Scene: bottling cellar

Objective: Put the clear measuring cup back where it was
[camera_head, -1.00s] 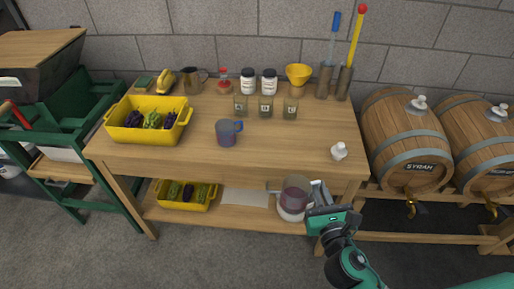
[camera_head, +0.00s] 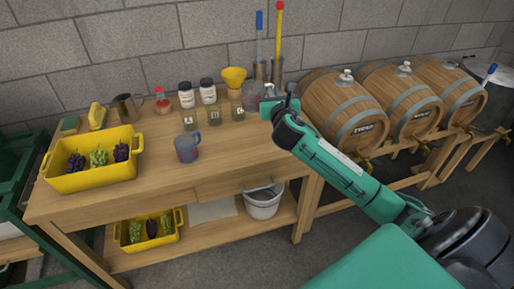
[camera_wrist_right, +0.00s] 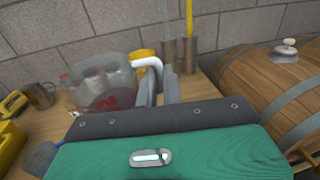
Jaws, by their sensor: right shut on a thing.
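The clear measuring cup (camera_wrist_right: 103,85), with red markings or contents, is at the tips of my right gripper (camera_wrist_right: 160,88) in the right wrist view. The gripper is shut on its pale handle, and the cup is raised over the right part of the workbench. In the head view my right gripper (camera_head: 272,101) partly covers the cup (camera_head: 252,102). I cannot tell whether the cup touches the bench top. A bluish cup with a blue handle (camera_head: 186,149) stands apart on the bench. My left gripper is not in view.
The workbench (camera_head: 165,185) has clear wood at its front. A yellow grape crate (camera_head: 95,178) stands left; small jars (camera_head: 214,117), a yellow funnel (camera_head: 234,75) and tall cylinders (camera_head: 277,72) stand behind. A white bucket (camera_head: 263,206) is below. Barrels (camera_head: 345,112) stand right.

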